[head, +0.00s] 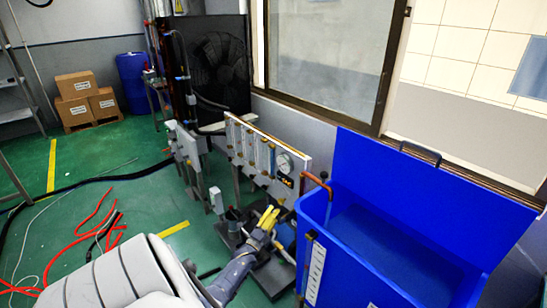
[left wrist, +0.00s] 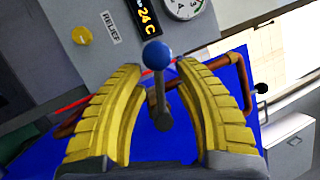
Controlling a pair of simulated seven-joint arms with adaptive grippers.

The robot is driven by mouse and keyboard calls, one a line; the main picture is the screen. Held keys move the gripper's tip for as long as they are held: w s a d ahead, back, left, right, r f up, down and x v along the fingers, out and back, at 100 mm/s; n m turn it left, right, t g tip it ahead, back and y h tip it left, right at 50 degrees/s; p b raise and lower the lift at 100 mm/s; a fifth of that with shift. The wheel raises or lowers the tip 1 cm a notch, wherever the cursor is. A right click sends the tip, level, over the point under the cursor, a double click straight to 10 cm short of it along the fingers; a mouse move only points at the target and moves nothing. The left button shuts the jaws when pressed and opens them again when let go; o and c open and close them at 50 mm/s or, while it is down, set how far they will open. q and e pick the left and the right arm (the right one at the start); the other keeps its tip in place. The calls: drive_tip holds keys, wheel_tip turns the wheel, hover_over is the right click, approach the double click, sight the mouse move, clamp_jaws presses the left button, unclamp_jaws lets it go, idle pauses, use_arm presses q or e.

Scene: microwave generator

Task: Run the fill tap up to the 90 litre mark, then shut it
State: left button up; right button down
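My left gripper (head: 269,216) has yellow fingers and is in front of the instrument panel, left of the blue tank (head: 440,205). In the left wrist view its fingers (left wrist: 158,68) are apart, one on each side of a lever with a blue ball knob (left wrist: 156,55). I cannot tell if either finger touches it. A copper pipe (head: 317,180) rises by the tank's rim and also shows behind the fingers (left wrist: 246,85). A white scale strip (head: 316,272) is on the tank's side; its marks are too small to read. The water level is unclear. My right gripper is out of view.
The panel (head: 262,150) carries a round gauge (head: 284,163), a lit display (left wrist: 145,18) and a yellow knob (left wrist: 82,35). A smaller valve stand (head: 188,148) is to its left. Red hoses (head: 97,225) lie on the green floor. Boxes (head: 84,97) stand far back.

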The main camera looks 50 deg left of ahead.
use_arm(q)
drive_tip(key=v, duration=1.2)
idle(0.3)
